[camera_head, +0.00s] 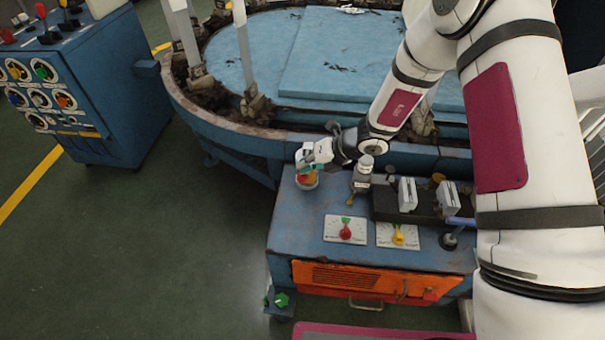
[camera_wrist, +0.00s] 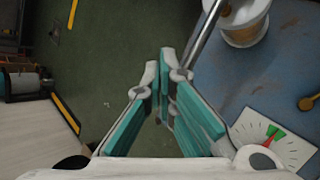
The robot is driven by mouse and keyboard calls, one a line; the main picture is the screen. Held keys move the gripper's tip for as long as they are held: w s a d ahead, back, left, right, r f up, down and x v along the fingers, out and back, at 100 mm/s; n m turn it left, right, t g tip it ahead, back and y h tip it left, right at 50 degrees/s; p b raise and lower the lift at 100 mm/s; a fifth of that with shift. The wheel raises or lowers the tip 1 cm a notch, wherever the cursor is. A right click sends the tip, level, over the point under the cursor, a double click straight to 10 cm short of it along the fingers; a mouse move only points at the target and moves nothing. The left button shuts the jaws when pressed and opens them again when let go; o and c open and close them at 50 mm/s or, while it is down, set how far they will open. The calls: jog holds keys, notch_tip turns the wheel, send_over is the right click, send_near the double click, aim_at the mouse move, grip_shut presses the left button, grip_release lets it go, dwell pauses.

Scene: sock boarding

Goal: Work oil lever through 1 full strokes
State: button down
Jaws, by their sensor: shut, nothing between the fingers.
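My gripper (camera_head: 303,160) is at the left end of the blue machine bench, above its far left corner. In the wrist view its teal-padded fingers (camera_wrist: 160,85) are close together with nothing seen between them. A thin metal rod (camera_wrist: 207,35) runs up from beside the right finger, past a cream round pot (camera_wrist: 245,32); it may be the oil lever, but I cannot tell for sure. Whether the finger touches the rod is unclear.
A red-knob dial (camera_head: 345,230) and a yellow-knob dial (camera_head: 398,236) lie on the bench top. A brass knob (camera_wrist: 308,103) and a blue-handled lever (camera_head: 460,221) stand there too. The round blue table (camera_head: 260,55) is behind. Green floor (camera_head: 170,240) lies open at left.

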jog(key=shift+s+f+b, duration=0.15)
jog(key=shift+f+b, duration=0.55)
jog(key=shift+f, duration=0.3)
jog(key=shift+s+f+b, duration=0.15)
jog(key=shift+f+b, duration=0.55)
jog(key=shift+f, duration=0.25)
dwell(1.7)
jog(key=shift+r, duration=0.1)
dwell(0.4)
jog(key=shift+w+r+p, duration=0.2)
jog(key=shift+r+p, duration=0.95)
jog(key=shift+r, duration=0.2)
jog(key=shift+w+r+p, duration=0.2)
jog(key=shift+r+p, duration=0.9)
jog(key=shift+r, duration=0.2)
jog(key=shift+w+r+p, duration=0.15)
jog(key=shift+r+p, duration=0.8)
jog(key=shift+r, duration=0.3)
jog(key=shift+w+r+p, duration=0.15)
jog(key=shift+r+p, duration=0.75)
jog(key=shift+r, duration=0.35)
